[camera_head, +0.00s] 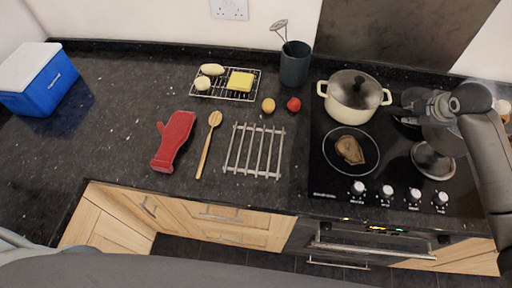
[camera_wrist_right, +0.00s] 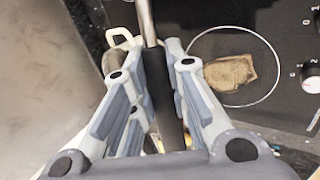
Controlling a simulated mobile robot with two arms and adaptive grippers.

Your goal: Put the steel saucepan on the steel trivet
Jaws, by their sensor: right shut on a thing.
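My right gripper (camera_head: 402,115) is over the hob, right of the cream pot. In the right wrist view the gripper (camera_wrist_right: 163,75) is shut on a long handle with a dark grip and a bare steel stem, which I take as the handle of the steel saucepan (camera_wrist_right: 148,22). The steel trivet (camera_head: 240,150), a rack of parallel bars, lies empty on the dark counter left of the hob. My left gripper is not in view.
A lidded cream pot (camera_head: 347,98) stands on the back of the hob (camera_head: 385,178). A brown slice (camera_head: 350,150) lies on the front left ring. A wooden spoon (camera_head: 205,155) and red mitt (camera_head: 174,141) lie left of the trivet. A dark crock (camera_head: 295,66) stands behind.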

